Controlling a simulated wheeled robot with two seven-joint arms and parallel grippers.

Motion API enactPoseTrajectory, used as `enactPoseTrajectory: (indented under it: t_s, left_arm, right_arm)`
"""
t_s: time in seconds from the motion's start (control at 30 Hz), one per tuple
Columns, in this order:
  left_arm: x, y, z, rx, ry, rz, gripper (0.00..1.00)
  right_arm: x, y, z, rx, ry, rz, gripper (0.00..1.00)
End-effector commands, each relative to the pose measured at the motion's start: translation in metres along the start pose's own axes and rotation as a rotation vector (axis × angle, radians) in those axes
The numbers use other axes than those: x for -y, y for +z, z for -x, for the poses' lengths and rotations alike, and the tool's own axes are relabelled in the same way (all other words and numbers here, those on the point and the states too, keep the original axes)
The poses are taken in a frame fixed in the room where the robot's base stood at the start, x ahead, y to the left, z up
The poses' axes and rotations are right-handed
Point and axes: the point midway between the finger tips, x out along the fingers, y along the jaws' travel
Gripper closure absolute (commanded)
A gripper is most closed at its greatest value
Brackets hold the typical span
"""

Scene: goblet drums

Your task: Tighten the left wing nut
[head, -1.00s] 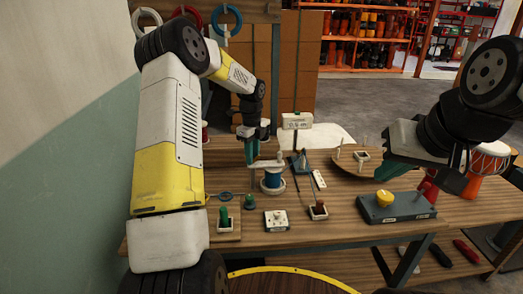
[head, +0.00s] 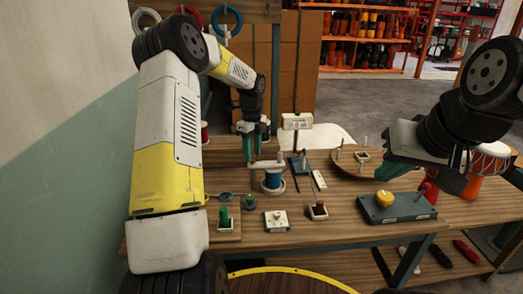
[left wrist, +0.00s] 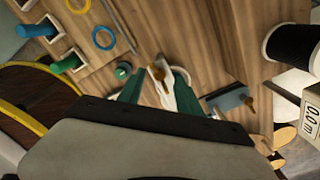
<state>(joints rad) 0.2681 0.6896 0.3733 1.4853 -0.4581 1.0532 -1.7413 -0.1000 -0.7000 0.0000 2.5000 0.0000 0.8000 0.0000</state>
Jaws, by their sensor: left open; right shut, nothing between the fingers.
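A small brass-coloured piece (left wrist: 159,73), which looks like a wing nut, sits on a white part between my left fingers in the left wrist view. A second brass-coloured piece (left wrist: 249,101) sits on a blue-grey block to the right. In the head view a blue spool-like stand (head: 272,181) with a pale top is just below my left gripper (head: 257,150). The left gripper points down, its green fingers apart. I cannot tell whether they touch anything.
A blue-grey box (head: 397,208) with a yellow knob (head: 384,199) is at the table's front right. A round wooden board (head: 345,168) with pegs lies behind it. A green post (head: 223,217), a white socket plate (head: 276,221) and a small planter-like block (head: 318,211) stand near the front edge.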

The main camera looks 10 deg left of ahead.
Motion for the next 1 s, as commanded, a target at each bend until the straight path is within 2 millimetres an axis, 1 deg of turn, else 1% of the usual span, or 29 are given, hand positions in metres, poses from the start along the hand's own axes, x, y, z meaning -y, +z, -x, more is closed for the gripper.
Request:
enactPoseTrajectory:
  t_s: [0.03, 0.1, 0.2, 0.3, 0.43, 0.73, 0.8, 0.87, 0.97, 1.0]
  left_arm:
    - [0.001, 0.0, 0.011, 0.002, -0.005, 0.001, 0.58]
    - [0.001, 0.001, 0.023, 0.002, -0.004, 0.001, 0.58]
    - [0.001, 0.001, 0.04, 0.003, -0.004, -0.001, 0.58]
    - [0.001, 0.001, 0.051, 0.002, -0.003, -0.001, 0.58]
    - [0.0, 0.0, 0.059, 0.001, -0.001, -0.001, 0.58]
    - [0.0, 0.0, 0.06, 0.001, -0.001, 0.0, 0.58]
    - [-0.002, -0.002, 0.065, 0.006, -0.006, 0.014, 0.58]
    - [-0.006, -0.007, 0.074, 0.015, -0.016, 0.048, 0.58]
    - [-0.021, -0.02, 0.102, 0.036, -0.047, 0.164, 0.58]
    - [-0.029, -0.028, 0.115, 0.045, -0.066, 0.228, 0.58]
  right_arm:
    - [0.0, 0.0, 0.0, 0.0, 0.0, 0.0, 1.0]
    - [0.0, 0.0, 0.0, 0.0, 0.0, 0.0, 1.0]
    - [0.0, 0.0, 0.0, 0.0, 0.0, 0.0, 1.0]
    - [0.0, 0.0, 0.0, 0.0, 0.0, 0.0, 1.0]
    - [0.0, 0.0, 0.0, 0.0, 0.0, 0.0, 1.0]
    - [0.0, 0.0, 0.0, 0.0, 0.0, 0.0, 1.0]
    - [0.0, 0.0, 0.0, 0.0, 0.0, 0.0, 1.0]
    - [0.0, 0.0, 0.0, 0.0, 0.0, 0.0, 1.0]
    - [0.0, 0.0, 0.0, 0.0, 0.0, 0.0, 1.0]
    - [0.0, 0.0, 0.0, 0.0, 0.0, 0.0, 1.0]
